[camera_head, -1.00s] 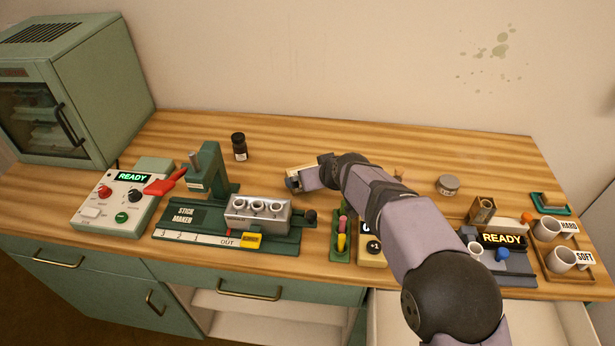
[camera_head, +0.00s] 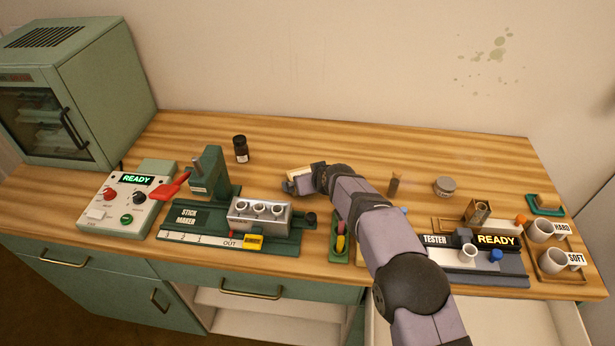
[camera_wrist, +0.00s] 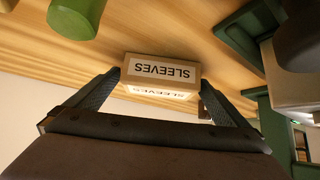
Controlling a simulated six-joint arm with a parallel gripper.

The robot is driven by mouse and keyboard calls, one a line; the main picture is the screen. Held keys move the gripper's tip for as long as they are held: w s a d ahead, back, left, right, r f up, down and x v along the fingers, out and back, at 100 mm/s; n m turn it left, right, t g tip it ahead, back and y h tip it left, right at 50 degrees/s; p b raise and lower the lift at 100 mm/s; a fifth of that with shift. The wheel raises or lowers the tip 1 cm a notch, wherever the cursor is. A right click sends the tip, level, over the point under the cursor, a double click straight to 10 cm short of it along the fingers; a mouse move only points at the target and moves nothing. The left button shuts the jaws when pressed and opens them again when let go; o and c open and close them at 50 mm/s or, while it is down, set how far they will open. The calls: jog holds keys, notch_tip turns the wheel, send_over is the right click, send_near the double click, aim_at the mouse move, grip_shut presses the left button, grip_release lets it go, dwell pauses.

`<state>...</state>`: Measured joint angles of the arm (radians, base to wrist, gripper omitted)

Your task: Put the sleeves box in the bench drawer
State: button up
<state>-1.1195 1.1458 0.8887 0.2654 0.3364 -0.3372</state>
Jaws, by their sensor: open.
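The sleeves box (camera_wrist: 162,72) is a small cardboard-brown box with a white SLEEVES label, upside down in the wrist view. It stands between the fingers of my gripper (camera_wrist: 160,95), which are open on either side of it; contact cannot be told. In the head view the box (camera_head: 298,174) shows only in part behind my gripper (camera_head: 290,187), on the worktop right of the stick maker. The bench drawer (camera_head: 480,318) is pulled out at the lower right, with a pale inside; my arm hides its left part.
The stick maker (camera_head: 185,217) is left of my gripper. A green tray (camera_head: 341,252) with crayon-like sticks is in front. The tester (camera_head: 500,262), a grey tin (camera_head: 446,185) and cups (camera_head: 541,229) are to the right. A dark bottle (camera_head: 241,149) stands behind.

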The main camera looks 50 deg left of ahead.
jog(key=shift+a+f, duration=0.15)
jog(key=shift+f, duration=0.05)
jog(key=c, duration=1.1)
jog(key=shift+r, duration=0.1)
